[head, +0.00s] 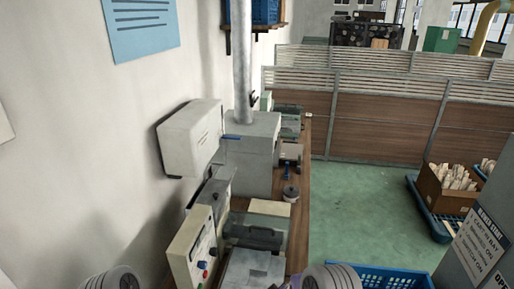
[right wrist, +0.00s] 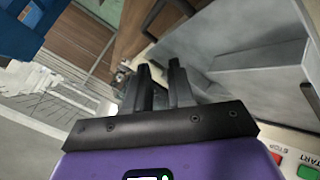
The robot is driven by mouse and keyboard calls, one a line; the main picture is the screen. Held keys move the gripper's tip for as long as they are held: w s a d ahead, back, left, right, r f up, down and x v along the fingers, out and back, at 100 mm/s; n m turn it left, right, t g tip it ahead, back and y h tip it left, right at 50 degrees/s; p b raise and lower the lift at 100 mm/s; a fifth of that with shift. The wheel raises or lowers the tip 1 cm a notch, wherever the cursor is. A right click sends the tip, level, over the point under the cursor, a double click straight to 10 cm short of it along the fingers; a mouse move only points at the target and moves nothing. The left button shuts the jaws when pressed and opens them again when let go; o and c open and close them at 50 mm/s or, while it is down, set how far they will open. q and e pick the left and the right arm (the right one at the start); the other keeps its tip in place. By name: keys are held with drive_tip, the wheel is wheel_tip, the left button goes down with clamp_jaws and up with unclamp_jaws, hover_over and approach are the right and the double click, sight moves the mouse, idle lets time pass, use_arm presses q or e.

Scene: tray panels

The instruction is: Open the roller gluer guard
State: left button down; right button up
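The roller gluer appears to be the near bench machine with a cream control panel (head: 192,248) carrying coloured buttons. A dark, see-through cover (head: 256,232), likely its guard, lies low beside the panel and looks closed. My right gripper (right wrist: 160,72) shows in the right wrist view, with two dark fingers a small gap apart and nothing between them. A large light-grey metal surface (right wrist: 235,70) stands to the right of the fingers, apart from them. A red STOP button (right wrist: 277,158) and a green START button (right wrist: 308,172) show at lower right. My left gripper is out of view.
A grey box machine (head: 250,155) with a vertical pipe (head: 241,60) stands farther along the bench. A white wall cabinet (head: 190,138) juts out at left. A blue crate (head: 375,279) lies at the front right.

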drive_tip(key=s+f+m+g+y, duration=0.2)
drive_tip(key=s+m+g, duration=0.1)
drive_tip(key=s, duration=0.7)
drive_tip(key=s+d+f+m+g+y, duration=0.1)
drive_tip(key=s+f+m+g+y, duration=0.15)
drive_tip(key=s, duration=0.75)
drive_tip(key=s+f+m+g+y, duration=0.1)
drive_tip(key=s+m+g+y, duration=0.2)
drive_tip(key=s, duration=0.7)
wheel_tip(320, 180, down, 11)
drive_tip(key=m+b, duration=0.1)
drive_tip(key=b, duration=1)
drive_tip(key=shift+s+f+h, duration=0.2)
drive_tip(key=shift+h, duration=0.25)
drive_tip(key=shift+f+b, duration=0.15)
drive_tip(key=shift+b, duration=0.15)
drive_tip(key=shift+c, duration=1.7)
clamp_jaws()
drive_tip(key=shift+a, duration=0.15)
